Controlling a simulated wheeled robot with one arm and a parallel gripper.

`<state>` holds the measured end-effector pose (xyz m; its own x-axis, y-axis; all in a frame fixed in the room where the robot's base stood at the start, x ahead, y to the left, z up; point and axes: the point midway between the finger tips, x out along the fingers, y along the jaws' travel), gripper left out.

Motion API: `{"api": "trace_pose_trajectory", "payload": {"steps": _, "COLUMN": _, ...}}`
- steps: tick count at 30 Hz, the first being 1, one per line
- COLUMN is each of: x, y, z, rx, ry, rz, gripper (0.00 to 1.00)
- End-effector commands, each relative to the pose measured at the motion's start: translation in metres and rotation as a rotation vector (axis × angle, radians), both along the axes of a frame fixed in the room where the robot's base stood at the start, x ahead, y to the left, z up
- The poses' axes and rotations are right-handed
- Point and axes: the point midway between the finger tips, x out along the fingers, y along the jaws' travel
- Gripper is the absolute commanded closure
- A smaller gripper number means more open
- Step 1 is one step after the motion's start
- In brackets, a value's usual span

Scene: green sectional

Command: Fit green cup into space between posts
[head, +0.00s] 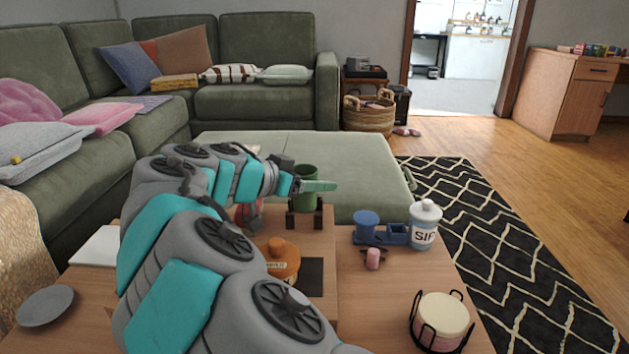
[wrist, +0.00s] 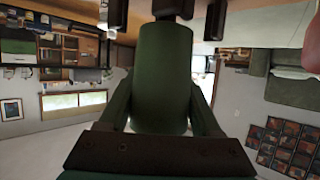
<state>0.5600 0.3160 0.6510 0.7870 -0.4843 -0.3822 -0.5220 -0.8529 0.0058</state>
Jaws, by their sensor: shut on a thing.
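The green cup (head: 306,200) is upright near the far edge of the wooden table in the head view. My gripper (head: 316,186) is shut on it from the left, with one green finger showing across its front. The cup also fills the middle of the wrist view (wrist: 160,70), with a finger on each side. Dark posts (head: 318,217) stand at the cup's lower left and lower right. The cup's lower end appears between them, but I cannot tell whether it rests on the base. Dark post shapes also show at the top of the wrist view (wrist: 215,18).
To the right are a blue holder (head: 394,234), a white jar (head: 425,228), a pink piece (head: 373,259) and a cream candle in a wire stand (head: 441,318). A grey plate (head: 45,306) lies at left.

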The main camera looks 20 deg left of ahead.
Motion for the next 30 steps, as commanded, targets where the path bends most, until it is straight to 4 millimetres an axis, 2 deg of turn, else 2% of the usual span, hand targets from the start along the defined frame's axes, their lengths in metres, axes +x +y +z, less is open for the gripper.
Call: {"api": "trace_pose_trajectory", "payload": {"steps": 30, "x": 0.0001, "y": 0.0, "z": -0.0064, "rx": 0.001, "ry": 0.0, "rz": 0.0, "gripper": 0.9}}
